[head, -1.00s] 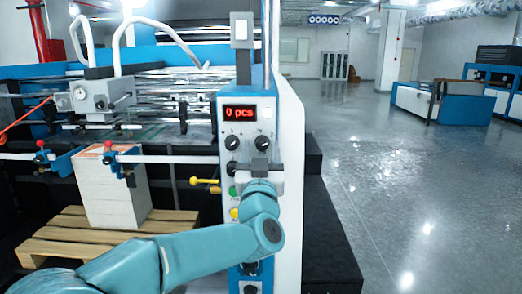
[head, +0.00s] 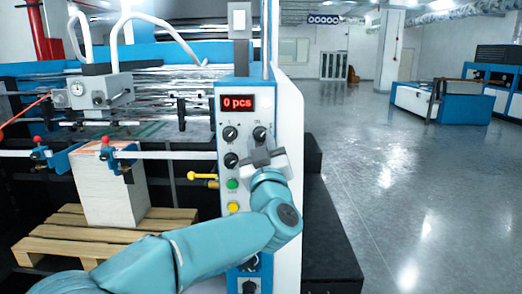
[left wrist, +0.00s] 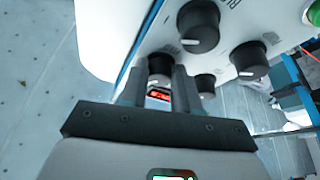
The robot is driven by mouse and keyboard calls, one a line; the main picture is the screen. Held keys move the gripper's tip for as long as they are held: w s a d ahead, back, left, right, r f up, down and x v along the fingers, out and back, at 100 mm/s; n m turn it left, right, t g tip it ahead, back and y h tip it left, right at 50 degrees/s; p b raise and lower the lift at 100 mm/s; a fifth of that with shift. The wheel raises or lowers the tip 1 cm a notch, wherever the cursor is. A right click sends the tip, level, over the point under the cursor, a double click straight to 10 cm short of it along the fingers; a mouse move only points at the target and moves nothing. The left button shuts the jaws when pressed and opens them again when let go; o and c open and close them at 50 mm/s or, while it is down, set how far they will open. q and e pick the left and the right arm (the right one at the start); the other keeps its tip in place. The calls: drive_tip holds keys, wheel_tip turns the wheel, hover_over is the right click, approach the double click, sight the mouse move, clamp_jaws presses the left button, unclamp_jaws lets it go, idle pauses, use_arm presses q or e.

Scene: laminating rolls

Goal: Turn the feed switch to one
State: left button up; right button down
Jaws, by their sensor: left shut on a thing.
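The blue-edged control panel (head: 222,185) has several black knobs, a red "0 pcs" display (head: 237,103), a green button (head: 232,184) and a yellow button (head: 233,207). My left gripper (head: 262,148) is at the upper right knob (head: 260,134), below the display. In the left wrist view, my left gripper's fingers (left wrist: 160,85) are shut around this knob (left wrist: 160,63), with the display partly visible between them. The knob labels are too small to read, so I cannot tell which one is named feed. My right gripper is not in view.
The upper left knob (head: 230,133) and lower left knob (head: 231,160) sit close by. A yellow handle (head: 203,176) sticks out left of the panel. A paper stack (head: 108,190) stands on a wooden pallet (head: 95,247). Open floor (head: 400,200) lies to the right.

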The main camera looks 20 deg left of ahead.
use_arm(q)
drive_tip(key=n+y, duration=0.1)
drive_tip(key=n, duration=0.1)
drive_tip(key=n+g, duration=0.1)
drive_tip(key=n, duration=0.2)
drive_tip(key=shift+d+r+y, duration=0.1)
drive_tip(key=shift+d+y, duration=0.1)
drive_tip(key=shift+y, duration=0.2)
clamp_jaws()
drive_tip(key=shift+d+r+n+g+y, duration=0.1)
drive_tip(key=shift+n+g+y, duration=0.15)
drive_tip(key=shift+n+g, duration=0.85)
drive_tip(key=shift+r+n+g+y, duration=0.1)
drive_tip(key=shift+n+g+y, duration=0.2)
drive_tip(key=shift+n, duration=1.5)
drive_tip(key=shift+f, duration=0.1)
